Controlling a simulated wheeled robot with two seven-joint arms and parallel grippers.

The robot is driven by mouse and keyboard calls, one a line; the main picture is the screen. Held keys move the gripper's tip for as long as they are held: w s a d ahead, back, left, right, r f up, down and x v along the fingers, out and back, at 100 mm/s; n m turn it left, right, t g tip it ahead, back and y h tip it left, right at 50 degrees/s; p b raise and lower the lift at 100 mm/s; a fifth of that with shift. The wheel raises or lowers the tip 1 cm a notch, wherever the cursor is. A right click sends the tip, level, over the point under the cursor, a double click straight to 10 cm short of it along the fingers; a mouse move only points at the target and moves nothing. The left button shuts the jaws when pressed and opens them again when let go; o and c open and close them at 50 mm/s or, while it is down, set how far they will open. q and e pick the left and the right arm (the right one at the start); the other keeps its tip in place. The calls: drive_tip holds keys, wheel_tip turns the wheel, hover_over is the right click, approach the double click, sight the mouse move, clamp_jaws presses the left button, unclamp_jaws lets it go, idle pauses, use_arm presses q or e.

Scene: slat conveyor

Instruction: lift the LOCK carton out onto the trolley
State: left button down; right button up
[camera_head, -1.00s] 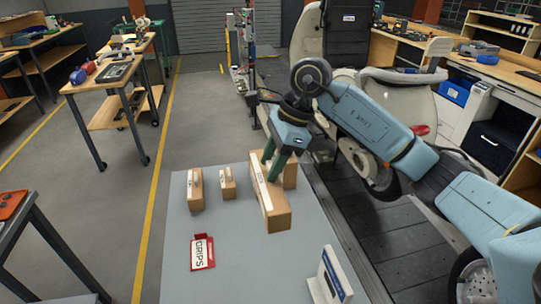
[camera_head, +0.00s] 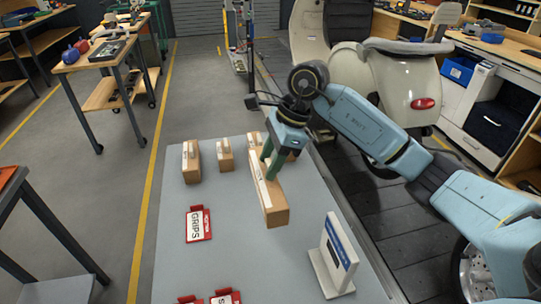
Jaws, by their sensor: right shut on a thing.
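My right gripper (camera_head: 267,160) is shut on a long tan carton (camera_head: 276,216) with a white strip along its top. No lettering can be read on it, so I cannot tell if it is the LOCK carton. It is over the grey tabletop (camera_head: 240,265); whether it is clear of the surface is hard to tell. Two other tan cartons, a taller one (camera_head: 192,163) and a small one (camera_head: 225,157), stand at the far left of the top. Another carton (camera_head: 255,138) is partly hidden behind my gripper. My left gripper is out of view.
A red holder marked GRIPS (camera_head: 199,224) lies on the tabletop, with more red holders (camera_head: 226,297) at the near edge. A white sign stand (camera_head: 334,262) is at the right. A scooter (camera_head: 395,95) stands beyond my arm.

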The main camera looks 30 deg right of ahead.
drive_tip(key=shift+f+b, duration=3.65)
drive_tip(key=shift+f, duration=1.2)
drive_tip(key=shift+a, duration=0.15)
drive_tip(key=shift+f+b, duration=0.15)
drive_tip(key=shift+b, duration=0.2)
drive_tip(key=shift+f+b, duration=0.35)
drive_tip(key=shift+f, duration=0.05)
drive_tip(key=o, duration=1.3)
drive_tip(key=shift+o, duration=0.2)
